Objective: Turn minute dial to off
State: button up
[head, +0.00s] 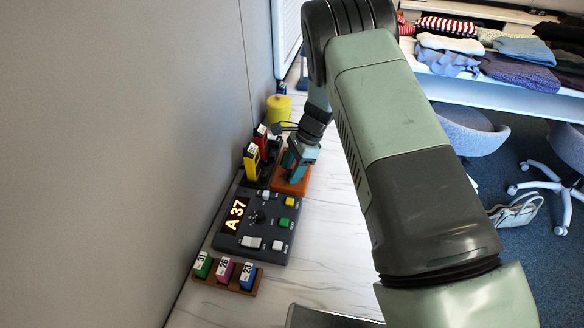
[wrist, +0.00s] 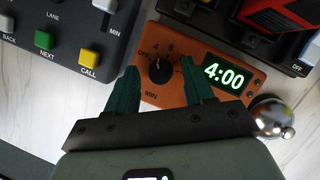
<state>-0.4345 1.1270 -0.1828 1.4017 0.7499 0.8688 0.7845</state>
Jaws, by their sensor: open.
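The orange timer box (wrist: 205,75) lies on the table and its display (wrist: 223,76) reads 4:00 in green. The black minute dial (wrist: 160,70) is on the box above the word MIN, with OFF marked at its upper left and numbers around it. Its pointer seems to face up, near the 4. My gripper (wrist: 159,66) is open, its two teal fingers on either side of the dial; whether they touch it I cannot tell. In the head view the orange box (head: 291,184) shows below my gripper (head: 297,162), which hides the dial there.
A dark console (head: 262,222) reading A 37 stands in front of the box. A rack of coloured tags (head: 228,273) is nearer. A black holder with red and yellow blocks (head: 251,162) is beside the box, near the wall. A silver bell (wrist: 271,115) is close to the right finger.

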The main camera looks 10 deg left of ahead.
jog(key=shift+c, duration=0.4)
grip_shut()
jog(key=shift+a+n, duration=0.1)
jog(key=shift+n, duration=0.2)
jog(key=n+g+h, duration=0.1)
jog(key=n, duration=0.2)
jog(key=shift+w, duration=0.15)
jog(key=shift+a+n+g+h, duration=0.1)
jog(key=shift+n+g+h, duration=0.35)
jog(key=shift+n, duration=1.15)
jog(key=shift+o, duration=0.4)
grip_release()
jog(key=shift+h, duration=0.25)
